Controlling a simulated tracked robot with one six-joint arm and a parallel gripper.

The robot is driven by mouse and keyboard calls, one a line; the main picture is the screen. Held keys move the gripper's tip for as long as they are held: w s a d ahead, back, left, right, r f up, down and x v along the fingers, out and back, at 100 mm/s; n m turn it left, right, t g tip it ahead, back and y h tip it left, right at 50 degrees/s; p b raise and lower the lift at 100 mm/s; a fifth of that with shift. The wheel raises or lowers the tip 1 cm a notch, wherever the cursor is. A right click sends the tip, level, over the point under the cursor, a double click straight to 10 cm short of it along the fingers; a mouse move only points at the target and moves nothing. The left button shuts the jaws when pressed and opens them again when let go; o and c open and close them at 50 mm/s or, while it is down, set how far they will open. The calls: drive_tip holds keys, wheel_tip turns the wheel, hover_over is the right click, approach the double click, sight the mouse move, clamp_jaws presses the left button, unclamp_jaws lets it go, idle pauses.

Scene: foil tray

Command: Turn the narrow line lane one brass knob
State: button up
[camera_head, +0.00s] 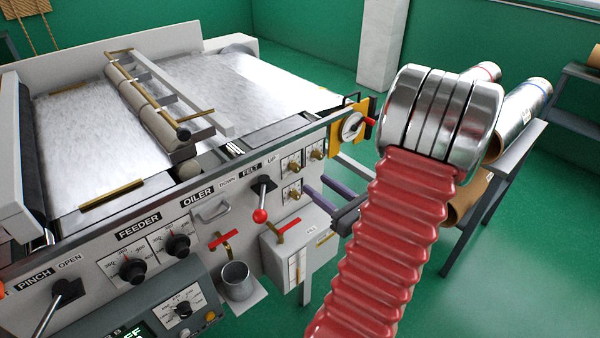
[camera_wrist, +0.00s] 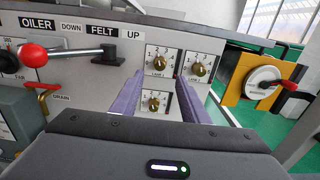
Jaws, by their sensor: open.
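Several brass knobs on small white dials sit on the grey machine panel. In the wrist view the upper left knob (camera_wrist: 158,62) seems to be labelled lane 1, and the upper right knob (camera_wrist: 199,69) lane 2. A lower knob (camera_wrist: 154,103) shows between my fingers, its label too small to read. My gripper (camera_wrist: 160,82) is open and empty, its purple fingers pointing at the panel and spread around the lower dials' area. In the head view the upper left knob (camera_head: 295,167) and lower knob (camera_head: 293,194) face my gripper (camera_head: 316,186). Contact with the panel cannot be told.
A red-ball felt lever (camera_head: 260,215) sticks out left of the dials. A yellow plate with a red-handled dial (camera_wrist: 265,85) is to the right. Foil rolls (camera_head: 522,105) lie on a rack behind my arm.

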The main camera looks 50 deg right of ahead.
sight(298, 171)
drive_tip(key=shift+x, duration=4.25)
drive_tip(key=shift+c, duration=0.5)
clamp_jaws()
